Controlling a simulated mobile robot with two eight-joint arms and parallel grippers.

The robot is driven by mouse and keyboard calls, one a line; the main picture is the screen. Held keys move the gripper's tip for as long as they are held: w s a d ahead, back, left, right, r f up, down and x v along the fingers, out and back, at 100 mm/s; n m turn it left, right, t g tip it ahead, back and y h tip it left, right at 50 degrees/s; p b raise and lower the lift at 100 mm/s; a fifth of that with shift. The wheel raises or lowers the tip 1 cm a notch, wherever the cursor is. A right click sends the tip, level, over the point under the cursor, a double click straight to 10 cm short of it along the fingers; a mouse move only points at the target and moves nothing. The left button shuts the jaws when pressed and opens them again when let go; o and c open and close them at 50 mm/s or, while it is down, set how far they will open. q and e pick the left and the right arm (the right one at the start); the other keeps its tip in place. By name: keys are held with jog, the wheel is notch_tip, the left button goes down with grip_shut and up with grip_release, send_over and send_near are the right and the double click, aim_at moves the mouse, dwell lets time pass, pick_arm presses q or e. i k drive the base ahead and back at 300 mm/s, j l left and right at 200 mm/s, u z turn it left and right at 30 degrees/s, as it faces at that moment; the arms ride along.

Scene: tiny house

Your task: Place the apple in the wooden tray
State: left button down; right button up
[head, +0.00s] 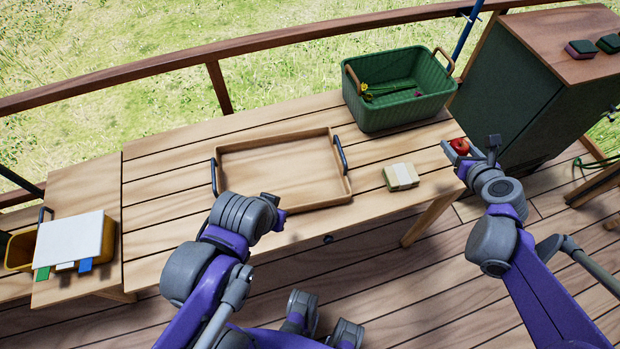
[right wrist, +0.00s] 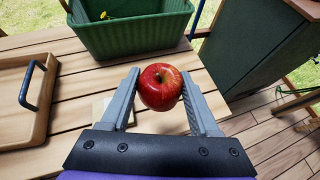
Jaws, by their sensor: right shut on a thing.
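The red apple (head: 459,146) is between the fingers of my right gripper (head: 470,150), near the right end of the wooden table. In the right wrist view the apple (right wrist: 161,87) sits between the two finger tips, and the gripper (right wrist: 160,95) is shut on it. The wooden tray (head: 280,197) lies empty on the table, left of the apple, with dark handles on its sides. The tray's right part (right wrist: 42,125) shows at the left of the right wrist view. My left gripper (head: 278,212) is by the tray's front left corner, its fingers mostly hidden.
A green basket (head: 405,108) with small items stands at the table's back right. A pale wrapped block (head: 401,177) lies right of the tray. A green cabinet (head: 530,90) stands close to the right gripper. The table's left part (head: 160,210) is clear.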

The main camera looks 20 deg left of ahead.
aim_at(280, 176)
jog(key=k+j+u, duration=0.15)
jog(key=u, duration=0.25)
jog(key=k+j+u, duration=0.1)
jog(key=j+u, duration=0.15)
jog(key=u, duration=0.55)
